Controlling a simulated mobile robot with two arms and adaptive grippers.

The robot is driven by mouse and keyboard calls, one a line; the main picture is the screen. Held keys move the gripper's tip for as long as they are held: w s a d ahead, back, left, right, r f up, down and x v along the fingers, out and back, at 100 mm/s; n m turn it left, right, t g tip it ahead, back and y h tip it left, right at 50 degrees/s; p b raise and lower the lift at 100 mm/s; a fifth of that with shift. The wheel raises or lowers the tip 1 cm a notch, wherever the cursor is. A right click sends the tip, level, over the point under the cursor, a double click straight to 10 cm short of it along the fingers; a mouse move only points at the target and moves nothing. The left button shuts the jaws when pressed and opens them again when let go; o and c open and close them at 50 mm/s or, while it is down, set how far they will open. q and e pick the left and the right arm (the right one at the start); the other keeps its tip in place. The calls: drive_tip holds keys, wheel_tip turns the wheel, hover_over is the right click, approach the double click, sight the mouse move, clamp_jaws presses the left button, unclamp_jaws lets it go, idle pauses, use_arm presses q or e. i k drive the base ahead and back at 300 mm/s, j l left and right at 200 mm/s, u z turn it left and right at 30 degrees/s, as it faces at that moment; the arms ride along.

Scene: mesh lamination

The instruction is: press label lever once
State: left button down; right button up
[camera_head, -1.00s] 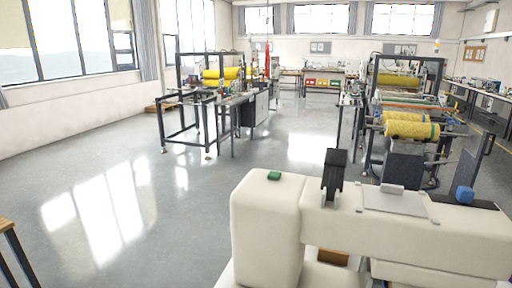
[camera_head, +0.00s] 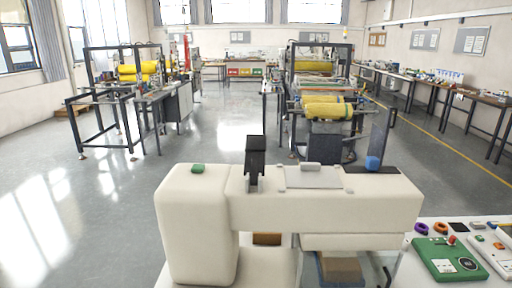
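A large cream machine (camera_head: 330,212) stands close in front of me, shaped like a column with a horizontal arm to the right. On its top are a green button (camera_head: 198,168), a black upright part (camera_head: 254,170), a grey plate (camera_head: 313,178) and a blue knob (camera_head: 373,163) by a dark upright panel. I cannot tell which of these parts, if any, is the label lever. Under its arm a brown block (camera_head: 340,268) shows partly. Neither of my grippers is in view.
A white table (camera_head: 408,262) at the lower right holds a green box (camera_head: 440,258) with a red knob, a purple ring (camera_head: 421,228) and an orange ring (camera_head: 447,228). Frames with yellow rolls (camera_head: 328,110) stand behind the machine. Open floor (camera_head: 90,200) lies at the left.

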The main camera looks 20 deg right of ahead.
sight(255, 144)
drive_tip(key=j+z, duration=0.4)
drive_tip(key=j, duration=0.15)
drive_tip(key=k+j+z, duration=0.15)
drive_tip(key=j+z, duration=0.25)
drive_tip(key=j, duration=0.15)
